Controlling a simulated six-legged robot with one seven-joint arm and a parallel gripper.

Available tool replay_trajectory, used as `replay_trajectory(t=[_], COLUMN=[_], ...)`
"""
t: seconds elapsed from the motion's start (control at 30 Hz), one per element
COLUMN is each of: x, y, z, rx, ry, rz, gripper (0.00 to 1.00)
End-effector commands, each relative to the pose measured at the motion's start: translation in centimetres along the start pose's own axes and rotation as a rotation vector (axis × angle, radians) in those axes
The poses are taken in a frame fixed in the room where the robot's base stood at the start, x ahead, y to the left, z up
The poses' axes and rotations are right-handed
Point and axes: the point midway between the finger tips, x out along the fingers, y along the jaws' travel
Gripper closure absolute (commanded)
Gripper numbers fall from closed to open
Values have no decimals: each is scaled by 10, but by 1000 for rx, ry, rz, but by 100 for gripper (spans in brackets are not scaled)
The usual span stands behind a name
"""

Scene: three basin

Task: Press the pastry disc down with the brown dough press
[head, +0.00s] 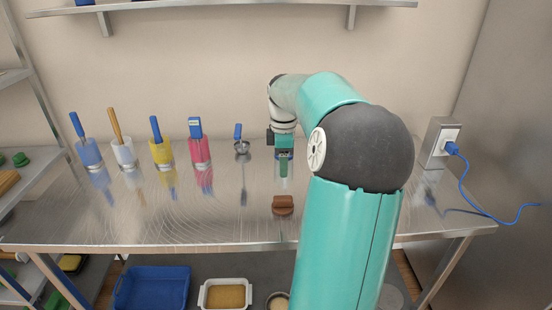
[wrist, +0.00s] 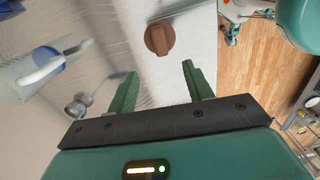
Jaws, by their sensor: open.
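The brown dough press (head: 283,205) stands on the metal table near its front edge, right of the middle. In the wrist view the press (wrist: 160,38) shows as a round brown piece with a raised bar across it, beyond my fingertips. My gripper (head: 284,178) is open and empty above the table, behind the press in the head view. In the wrist view its two green fingers (wrist: 160,74) are spread apart and do not touch the press. I cannot make out a pastry disc in either view; it may be hidden.
Blue, white, yellow and pink holders with tools (head: 163,152) stand along the back left, with a metal ladle (head: 241,146) beside them. A socket box (head: 440,143) with a blue cable is at the right. Basins (head: 152,286) sit below. The front left tabletop is clear.

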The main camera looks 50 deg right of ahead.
Motion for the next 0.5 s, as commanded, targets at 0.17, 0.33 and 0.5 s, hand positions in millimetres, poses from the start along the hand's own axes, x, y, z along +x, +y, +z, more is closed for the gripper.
replay_trajectory(t=[0.17, 0.33, 0.5], x=[5, 26, 56], y=[0, -2, -2], z=[6, 8, 8], rx=[2, 6, 7], ry=[4, 4, 5], rz=[-3, -6, -7], gripper=[49, 49, 49])
